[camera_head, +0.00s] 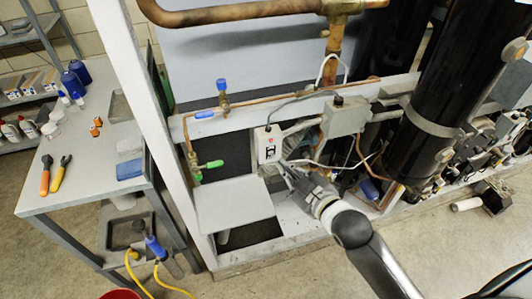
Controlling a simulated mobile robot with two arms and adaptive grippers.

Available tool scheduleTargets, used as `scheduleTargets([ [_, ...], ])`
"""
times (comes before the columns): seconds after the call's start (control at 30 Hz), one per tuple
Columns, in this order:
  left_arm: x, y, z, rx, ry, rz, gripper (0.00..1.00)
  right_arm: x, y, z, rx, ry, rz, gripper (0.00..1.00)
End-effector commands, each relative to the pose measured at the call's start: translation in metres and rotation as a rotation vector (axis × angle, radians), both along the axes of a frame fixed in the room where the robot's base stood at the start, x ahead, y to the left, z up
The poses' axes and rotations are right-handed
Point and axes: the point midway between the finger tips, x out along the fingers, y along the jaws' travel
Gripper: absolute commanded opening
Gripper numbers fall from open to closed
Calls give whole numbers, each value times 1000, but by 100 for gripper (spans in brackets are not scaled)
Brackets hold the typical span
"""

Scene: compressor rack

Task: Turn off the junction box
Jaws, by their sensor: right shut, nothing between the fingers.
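A small white box (268,145) with a black mark and a small red spot on its face sits on the rack frame, left of the centre. A larger grey box (345,117) is to its right, joined to it by a pale conduit. I cannot tell for sure which is the junction box, nor read a switch position. My right gripper (286,168) comes in from the lower right. It is shut and empty, its tips close to the lower right edge of the white box; contact cannot be told. My left gripper is not in view.
Copper pipes with a blue valve (222,86) and a green-handled valve (211,164) run left of the white box. A black cylinder (440,90) stands at right. A grey table (90,175) with pliers is at left. White rack posts and loose cables surround the boxes.

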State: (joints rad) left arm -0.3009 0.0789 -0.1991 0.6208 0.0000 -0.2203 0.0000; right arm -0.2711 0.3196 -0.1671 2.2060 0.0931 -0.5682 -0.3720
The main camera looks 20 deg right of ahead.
Motion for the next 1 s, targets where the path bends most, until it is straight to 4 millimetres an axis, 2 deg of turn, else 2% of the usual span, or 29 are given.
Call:
scheduleTargets([
  [0.23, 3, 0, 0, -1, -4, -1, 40, 1, 0, -1, 1, 0, 0, 0],
  [0.37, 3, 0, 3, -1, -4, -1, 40, 10, 2, -2, 1, -1, -1, 0],
  [0.8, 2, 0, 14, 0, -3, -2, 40, 75, 18, -20, 3, 1, -1, 0],
  [1.0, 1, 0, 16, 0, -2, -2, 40, 90, 22, -26, 1, 1, -1, 0],
])
